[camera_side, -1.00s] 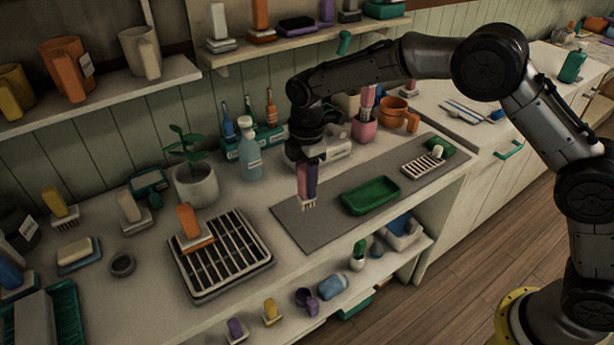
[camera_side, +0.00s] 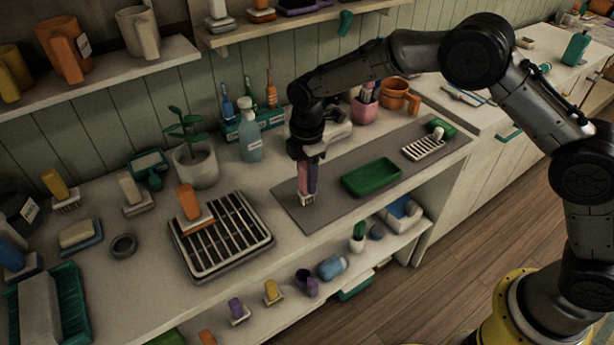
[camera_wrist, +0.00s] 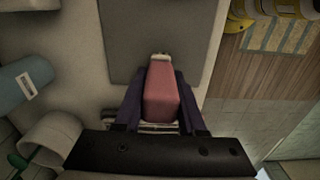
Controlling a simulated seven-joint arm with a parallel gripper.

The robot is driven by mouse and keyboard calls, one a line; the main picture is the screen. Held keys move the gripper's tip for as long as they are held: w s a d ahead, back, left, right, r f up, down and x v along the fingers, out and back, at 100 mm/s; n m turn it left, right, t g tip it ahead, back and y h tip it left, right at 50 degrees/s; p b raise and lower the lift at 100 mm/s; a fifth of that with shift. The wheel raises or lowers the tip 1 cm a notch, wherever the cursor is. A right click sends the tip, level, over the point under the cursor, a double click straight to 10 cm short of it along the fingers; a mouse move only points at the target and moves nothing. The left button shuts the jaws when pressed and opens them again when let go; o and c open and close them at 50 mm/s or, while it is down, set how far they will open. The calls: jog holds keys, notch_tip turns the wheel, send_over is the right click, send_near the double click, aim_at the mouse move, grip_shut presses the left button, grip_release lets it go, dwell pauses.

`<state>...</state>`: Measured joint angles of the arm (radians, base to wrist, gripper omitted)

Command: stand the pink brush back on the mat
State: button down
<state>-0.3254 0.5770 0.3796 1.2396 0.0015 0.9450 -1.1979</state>
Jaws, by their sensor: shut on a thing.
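The pink brush (camera_side: 303,177) is upright between the fingers of my gripper (camera_side: 307,178), with its pale bristle end (camera_side: 306,199) pointing down. The bristle end is at the left part of the grey mat (camera_side: 340,205); I cannot tell for sure whether it touches the mat. In the wrist view the brush's pink handle (camera_wrist: 161,92) sits between the two purple fingers (camera_wrist: 160,105), which are shut on it. The mat (camera_wrist: 150,30) also shows ahead of the brush there.
A green tray (camera_side: 371,177) lies on the mat, right of the brush. A white slatted dish (camera_side: 422,147) is farther right. A black-barred rack (camera_side: 220,236) with an orange-handled brush (camera_side: 188,203) is to the left. A spray bottle (camera_side: 250,142) and potted plant (camera_side: 193,160) stand behind.

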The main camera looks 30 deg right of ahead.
jog(key=shift+f, duration=0.45)
dwell(0.3)
jog(key=shift+c, duration=2.1)
grip_release()
notch_tip(320, 180, up, 14)
jog(key=shift+f, duration=0.1)
